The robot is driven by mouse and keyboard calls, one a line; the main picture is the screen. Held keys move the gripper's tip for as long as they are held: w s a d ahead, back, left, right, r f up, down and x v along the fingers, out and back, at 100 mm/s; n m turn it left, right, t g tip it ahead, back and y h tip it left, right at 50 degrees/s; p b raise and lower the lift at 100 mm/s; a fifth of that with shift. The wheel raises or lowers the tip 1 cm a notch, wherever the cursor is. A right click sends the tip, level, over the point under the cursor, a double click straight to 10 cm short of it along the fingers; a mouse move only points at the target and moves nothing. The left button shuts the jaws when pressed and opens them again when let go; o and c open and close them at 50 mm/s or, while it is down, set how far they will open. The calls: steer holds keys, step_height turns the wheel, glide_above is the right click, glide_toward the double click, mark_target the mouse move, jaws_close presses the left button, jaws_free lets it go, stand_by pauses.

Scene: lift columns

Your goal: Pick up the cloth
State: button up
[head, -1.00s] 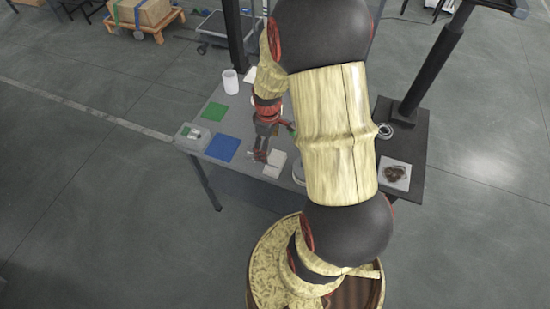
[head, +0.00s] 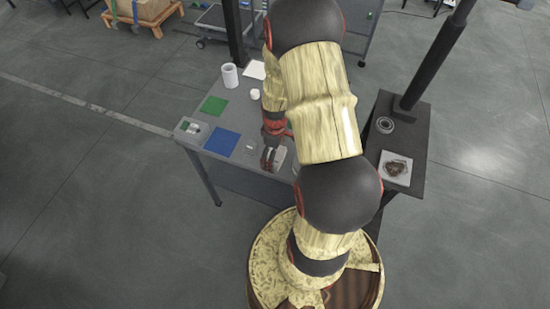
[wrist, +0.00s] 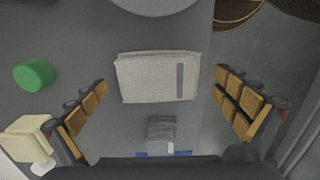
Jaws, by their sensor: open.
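The cloth (wrist: 150,80) is a folded, light grey, woven rectangle with a darker stripe near its right end. In the wrist view it lies flat on the grey table between my fingers, slightly ahead of them. In the head view the cloth (head: 281,156) is mostly hidden behind my gripper near the table's front edge. My gripper (wrist: 161,88) is open and empty, with its padded fingers wide apart on either side of the cloth. My gripper (head: 268,160) also shows in the head view, pointing down over the table; its exact height is unclear.
A green cylinder (wrist: 35,75), a pale block (wrist: 27,139) and a small dark grey item (wrist: 161,131) are nearby. A round light object (wrist: 155,4) lies beyond the cloth. Blue (head: 222,142) and green (head: 214,106) squares lie left. The table edge runs close to the cloth's right.

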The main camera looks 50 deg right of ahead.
steer(key=shift+c, duration=0.3)
steer(key=c, duration=1)
steer(key=shift+r, duration=0.2)
steer(key=shift+r, duration=0.3)
step_height(320, 180, up, 2)
steer(key=shift+p, duration=0.35)
steer(key=s+d+r, duration=0.1)
steer(key=s+r, duration=0.2)
steer(key=s, duration=0.1)
steer(key=s+d+r+p, duration=0.1)
steer(key=s+d+r, duration=0.1)
steer(key=s, duration=0.3)
steer(key=s+d+r+p, duration=0.1)
steer(key=s+r, duration=0.3)
steer(key=r, duration=0.1)
steer(key=shift+s+d, duration=0.2)
